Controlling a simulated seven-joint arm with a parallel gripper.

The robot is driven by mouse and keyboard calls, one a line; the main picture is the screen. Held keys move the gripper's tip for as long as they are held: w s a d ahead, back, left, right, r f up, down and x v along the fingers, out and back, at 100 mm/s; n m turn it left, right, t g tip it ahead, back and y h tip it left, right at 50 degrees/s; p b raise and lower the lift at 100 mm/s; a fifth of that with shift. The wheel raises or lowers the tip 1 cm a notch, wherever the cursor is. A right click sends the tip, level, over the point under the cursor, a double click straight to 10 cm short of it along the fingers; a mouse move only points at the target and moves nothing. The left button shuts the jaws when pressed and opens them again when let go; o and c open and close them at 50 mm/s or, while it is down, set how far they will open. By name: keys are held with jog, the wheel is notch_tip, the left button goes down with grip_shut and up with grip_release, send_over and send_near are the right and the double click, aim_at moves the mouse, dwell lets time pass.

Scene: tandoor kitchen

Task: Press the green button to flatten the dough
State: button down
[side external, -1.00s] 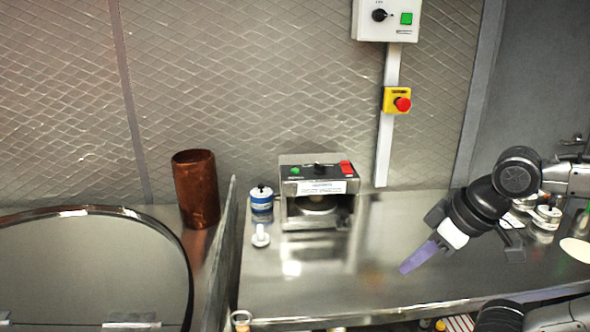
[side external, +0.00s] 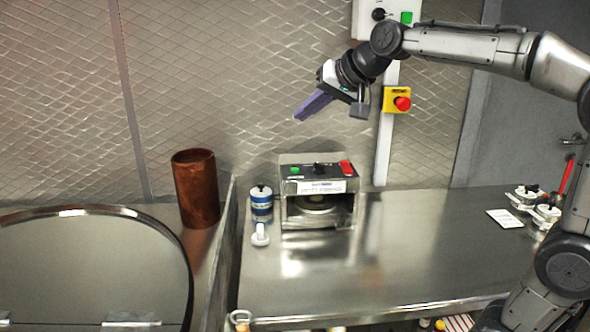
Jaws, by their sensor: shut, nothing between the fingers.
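The dough press (side external: 318,192) is a grey metal machine on the steel counter against the wall. Its top panel carries a green button (side external: 295,170) at the left, a black knob in the middle and a red switch (side external: 346,167) at the right. A pale round shape (side external: 316,203) lies in its dark opening; I cannot tell if it is dough or a plate. My gripper (side external: 298,115) has purple fingers, shut and empty. It is in the air above the press, pointing down and left, apart from the green button.
A wall box with another green button (side external: 406,17) is partly behind my arm. A red emergency stop (side external: 402,103) sits on a yellow box below it. A blue-and-white tin (side external: 262,203) and copper cylinder (side external: 196,188) stand left of the press.

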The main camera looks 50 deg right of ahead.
jog(key=w+d+f+m, duration=0.2)
jog(key=w+d, duration=0.5)
jog(key=w, duration=0.3)
jog(key=m+g+h, duration=0.1)
send_over(295, 170)
notch_tip(295, 170, down, 6)
jog(key=shift+s+d, duration=0.2)
jog(key=shift+s, duration=0.05)
jog(key=shift+f, duration=0.15)
jog(key=shift+f, duration=4.3)
jog(key=shift+f, duration=0.1)
jog(key=shift+f, duration=0.3)
